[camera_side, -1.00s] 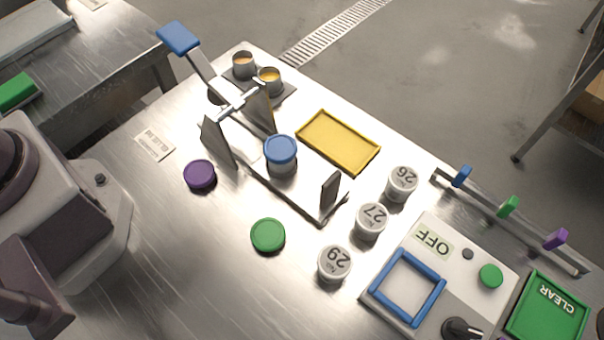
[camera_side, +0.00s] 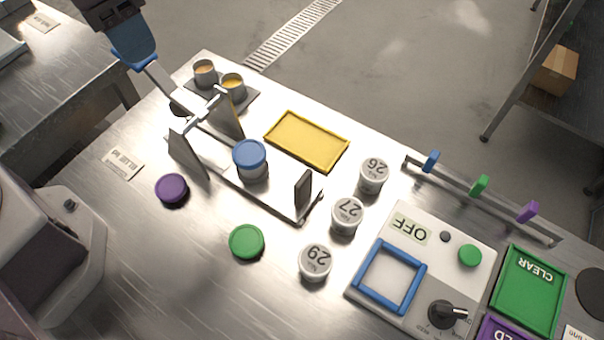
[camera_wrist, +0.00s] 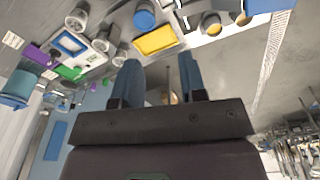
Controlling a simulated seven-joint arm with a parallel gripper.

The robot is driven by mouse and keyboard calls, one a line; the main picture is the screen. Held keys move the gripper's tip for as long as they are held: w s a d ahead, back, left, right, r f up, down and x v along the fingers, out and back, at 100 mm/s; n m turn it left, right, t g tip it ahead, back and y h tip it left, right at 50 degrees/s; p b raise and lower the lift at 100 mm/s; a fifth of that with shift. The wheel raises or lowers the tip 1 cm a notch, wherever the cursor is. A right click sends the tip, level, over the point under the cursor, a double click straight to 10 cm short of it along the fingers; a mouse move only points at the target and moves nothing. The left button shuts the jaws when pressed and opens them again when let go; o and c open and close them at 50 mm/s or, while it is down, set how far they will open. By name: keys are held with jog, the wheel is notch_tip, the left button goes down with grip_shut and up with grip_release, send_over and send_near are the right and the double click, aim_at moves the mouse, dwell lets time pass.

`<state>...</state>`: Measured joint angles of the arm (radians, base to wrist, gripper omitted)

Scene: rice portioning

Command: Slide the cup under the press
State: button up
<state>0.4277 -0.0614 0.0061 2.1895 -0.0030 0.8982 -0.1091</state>
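The cup (camera_side: 256,174) with a blue lid (camera_side: 249,153) stands upright on the press's base track, between the press's grey side plates and the dark end stop (camera_side: 303,188). The lid also shows in the wrist view (camera_wrist: 144,19). The press (camera_side: 188,153) has two upright grey plates and a lever arm (camera_side: 158,75) raised toward the upper left. Contact with the handle cannot be told.
A yellow tray (camera_side: 307,141) lies behind the cup. Two sauce cups (camera_side: 233,86) stand behind the press. White numbered cups (camera_side: 347,215) stand at right beside a scale (camera_side: 415,270). Purple (camera_side: 171,188) and green (camera_side: 246,242) lids lie in front.

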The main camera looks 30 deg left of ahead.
jog(key=g+y, duration=0.1)
jog(key=g, duration=0.1)
send_over(302, 177)
jog(key=s+a, duration=0.2)
notch_tip(302, 177, down, 11)
jog(key=w+d+n, duration=0.2)
jog(key=n, duration=0.1)
jog(key=shift+n+t, duration=0.3)
jog(key=shift+t, duration=0.1)
notch_tip(302, 177, down, 13)
jog(key=shift+d+f, duration=0.1)
jog(key=shift+d, duration=0.05)
grip_shut()
